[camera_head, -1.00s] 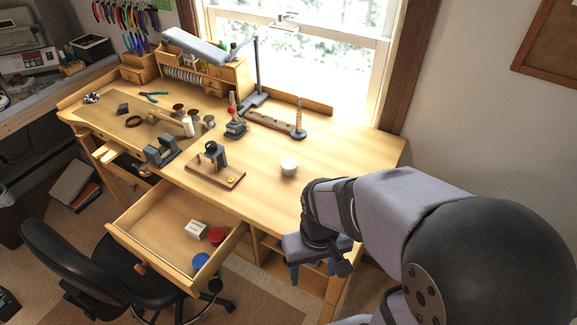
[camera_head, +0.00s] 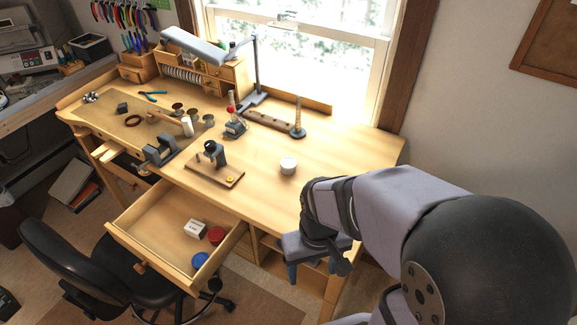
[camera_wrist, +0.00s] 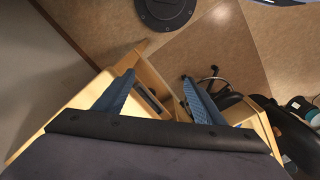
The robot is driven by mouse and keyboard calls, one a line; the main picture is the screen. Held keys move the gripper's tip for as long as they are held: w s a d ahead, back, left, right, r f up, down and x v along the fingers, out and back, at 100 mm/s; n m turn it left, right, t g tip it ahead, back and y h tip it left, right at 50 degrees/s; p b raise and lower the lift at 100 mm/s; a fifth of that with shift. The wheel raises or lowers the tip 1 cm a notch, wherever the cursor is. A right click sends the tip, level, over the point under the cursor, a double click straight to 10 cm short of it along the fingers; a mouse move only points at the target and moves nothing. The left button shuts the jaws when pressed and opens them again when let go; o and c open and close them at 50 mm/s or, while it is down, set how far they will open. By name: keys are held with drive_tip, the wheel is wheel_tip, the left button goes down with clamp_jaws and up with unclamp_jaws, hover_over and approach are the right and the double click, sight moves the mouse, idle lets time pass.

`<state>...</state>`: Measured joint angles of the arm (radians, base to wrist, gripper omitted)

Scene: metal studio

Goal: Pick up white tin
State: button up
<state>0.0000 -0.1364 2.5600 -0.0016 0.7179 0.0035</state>
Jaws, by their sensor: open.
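A small round white tin (camera_head: 288,166) stands on the wooden workbench (camera_head: 330,150), right of the middle of its top. My gripper (camera_head: 308,276) is at the front right edge of the bench, nearer the camera and lower in the picture than the tin. Its two blue fingers point down. In the wrist view my gripper (camera_wrist: 160,95) shows with its fingers spread apart and nothing between them. The tin does not show in the wrist view.
A drawer (camera_head: 160,232) is pulled out, holding a white box (camera_head: 195,228), a red tin (camera_head: 216,235) and a blue tin (camera_head: 200,260). A wooden-based tool (camera_head: 215,170) stands left of the white tin. A black chair (camera_head: 70,265) is at the left. Bench space right of the tin is clear.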

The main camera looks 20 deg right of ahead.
drive_tip(key=shift+r, duration=0.1)
wheel_tip(320, 180, up, 4)
drive_tip(key=r, duration=0.1)
drive_tip(key=w+a+f+m+t+y+b, duration=0.2)
drive_tip(key=w+a+m+t+y+b, duration=0.15)
drive_tip(key=w+a+m+b, duration=0.5)
drive_tip(key=r+m+t+h+b, duration=0.2)
drive_tip(key=m+t+h+b, duration=0.75)
drive_tip(key=m, duration=2.05)
hover_over(289, 165)
drive_tip(key=s+a+b, duration=0.1)
drive_tip(key=s+b, duration=0.4)
drive_tip(key=b, duration=0.1)
drive_tip(key=y, duration=0.3)
drive_tip(key=shift+f, duration=2.45)
drive_tip(key=shift+f, duration=0.1)
